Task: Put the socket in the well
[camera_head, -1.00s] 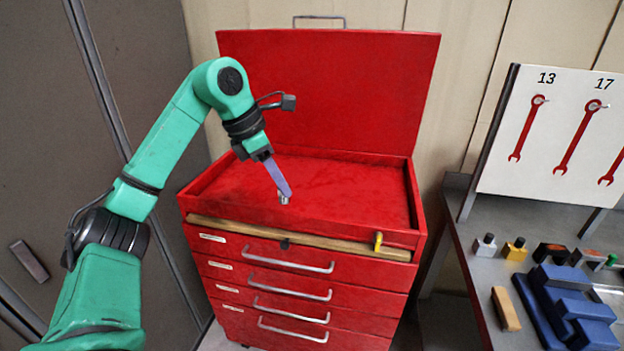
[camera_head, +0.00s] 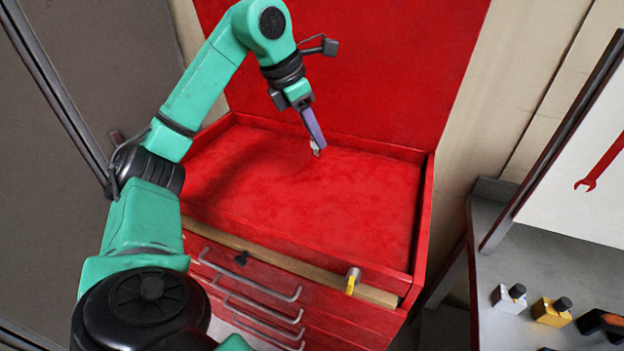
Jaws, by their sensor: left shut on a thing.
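My left gripper (camera_head: 314,143) reaches in from the left over the open top of the red tool chest. It is shut on a small silvery socket (camera_head: 317,150), held at the fingertips. The socket is small here, and I cannot tell whether it touches the red surface below. The well is the shallow top compartment (camera_head: 310,205) of the chest, with a bare red floor and low walls around it. My right gripper is not in view.
The raised red lid (camera_head: 400,70) stands behind the well. A wooden strip (camera_head: 290,262) with a yellow-and-silver item (camera_head: 352,281) runs along the front edge, above drawers with handles (camera_head: 262,283).

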